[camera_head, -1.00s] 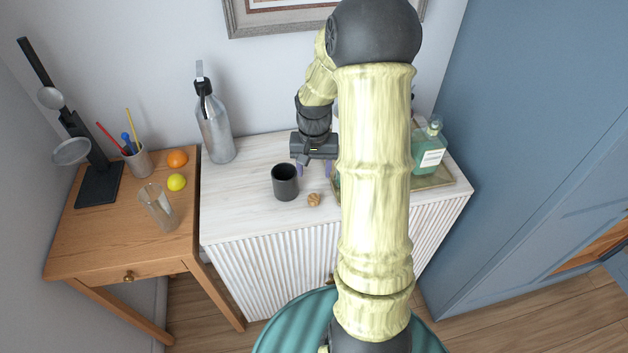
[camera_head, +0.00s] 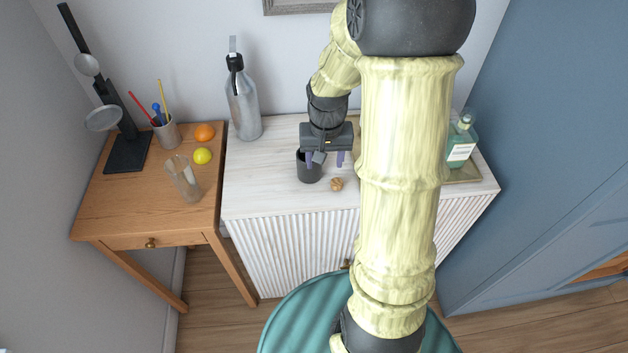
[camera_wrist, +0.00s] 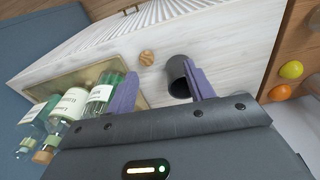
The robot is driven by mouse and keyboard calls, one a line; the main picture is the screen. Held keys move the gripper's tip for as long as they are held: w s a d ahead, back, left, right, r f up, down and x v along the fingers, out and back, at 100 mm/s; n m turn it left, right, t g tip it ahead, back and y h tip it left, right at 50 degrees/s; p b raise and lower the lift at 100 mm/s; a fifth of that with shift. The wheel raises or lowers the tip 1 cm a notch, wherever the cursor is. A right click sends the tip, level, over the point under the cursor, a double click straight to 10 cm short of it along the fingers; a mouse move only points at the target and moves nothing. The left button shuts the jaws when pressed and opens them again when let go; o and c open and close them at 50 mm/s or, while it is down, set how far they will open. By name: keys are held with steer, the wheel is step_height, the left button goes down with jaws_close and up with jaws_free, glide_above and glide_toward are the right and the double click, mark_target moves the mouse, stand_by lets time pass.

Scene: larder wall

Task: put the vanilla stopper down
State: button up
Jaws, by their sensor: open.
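My gripper (camera_head: 325,158) is open, above the pale cabinet top beside and partly in front of the dark mug (camera_head: 307,172). In the wrist view nothing shows held between the purple fingers (camera_wrist: 160,92); the mug (camera_wrist: 178,78) is by one finger. A small round brown thing (camera_head: 336,184) lies on the cabinet top near the mug and also shows in the wrist view (camera_wrist: 147,57); I cannot tell if it is the vanilla stopper. Several labelled bottles (camera_wrist: 102,94) are at the tray, one with a brown stopper (camera_wrist: 42,157). Their labels are too small to read surely.
The tray (camera_wrist: 62,82) lies at the right of the cabinet, partly hidden by my arm in the head view. A metal bottle (camera_head: 243,105) stands at the back left. A wooden side table (camera_head: 120,205) holds a glass (camera_head: 184,180), fruit and a pen cup.

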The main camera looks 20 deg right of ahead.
steer(key=s+a+r+n+t, duration=0.1)
steer(key=s+a+n, duration=0.3)
steer(key=s+a, duration=0.4)
steer(key=shift+s+r+t, duration=0.4)
steer(key=shift+s+r, duration=0.25)
steer(key=shift+r, duration=0.25)
steer(key=shift+w+d, duration=0.1)
